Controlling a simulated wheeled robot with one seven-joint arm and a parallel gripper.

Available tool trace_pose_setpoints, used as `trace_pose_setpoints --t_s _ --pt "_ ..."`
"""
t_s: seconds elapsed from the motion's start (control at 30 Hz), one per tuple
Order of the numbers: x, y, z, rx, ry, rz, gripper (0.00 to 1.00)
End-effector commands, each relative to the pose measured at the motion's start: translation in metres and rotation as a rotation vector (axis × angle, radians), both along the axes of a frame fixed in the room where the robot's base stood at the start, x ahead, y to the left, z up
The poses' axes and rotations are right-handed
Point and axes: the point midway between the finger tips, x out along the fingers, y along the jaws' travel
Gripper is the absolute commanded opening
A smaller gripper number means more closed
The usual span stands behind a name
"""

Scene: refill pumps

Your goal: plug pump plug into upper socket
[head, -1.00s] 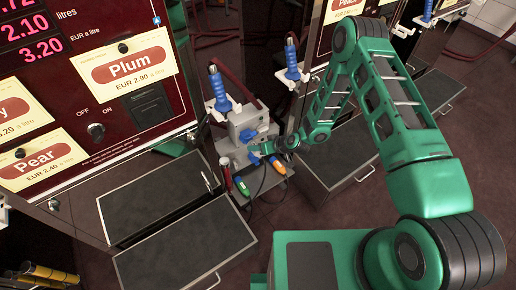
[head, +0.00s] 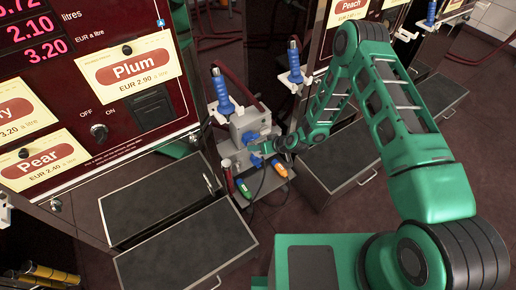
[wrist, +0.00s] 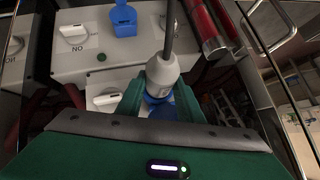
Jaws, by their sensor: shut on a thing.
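The grey pump box (head: 243,128) has an upper blue socket (head: 250,136) and a lower blue part (head: 256,161) on its front. My gripper (head: 270,147) is close to this front, at its right side. In the wrist view my gripper (wrist: 160,96) is shut on the pale plug (wrist: 163,72), whose dark cable runs to the top edge. Blue of a socket (wrist: 161,112) shows right at the plug's end between the fingers. The other blue socket (wrist: 124,21) is uncovered. The wrist picture is upside down. I cannot tell how deep the plug sits.
White switches (wrist: 73,32) sit beside the sockets. Red cylinders (wrist: 207,24) and a metal rail (wrist: 262,38) are close on the right in the wrist view. Dark drawers (head: 185,245) stand at left.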

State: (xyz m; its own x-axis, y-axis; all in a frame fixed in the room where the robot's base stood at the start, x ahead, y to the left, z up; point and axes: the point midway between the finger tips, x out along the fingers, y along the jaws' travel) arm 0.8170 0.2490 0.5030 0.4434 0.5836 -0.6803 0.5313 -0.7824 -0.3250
Motion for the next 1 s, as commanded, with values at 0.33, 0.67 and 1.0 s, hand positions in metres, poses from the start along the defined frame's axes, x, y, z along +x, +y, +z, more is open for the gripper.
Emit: trace_pose_setpoints --t_s 0.33,0.67,1.0 --pt "0.002 0.002 0.000 0.000 0.001 -0.001 0.55" --pt "0.000 -0.002 0.004 -0.001 0.001 0.000 0.55" --pt "-0.025 -0.036 0.043 0.000 0.001 -0.003 0.55"
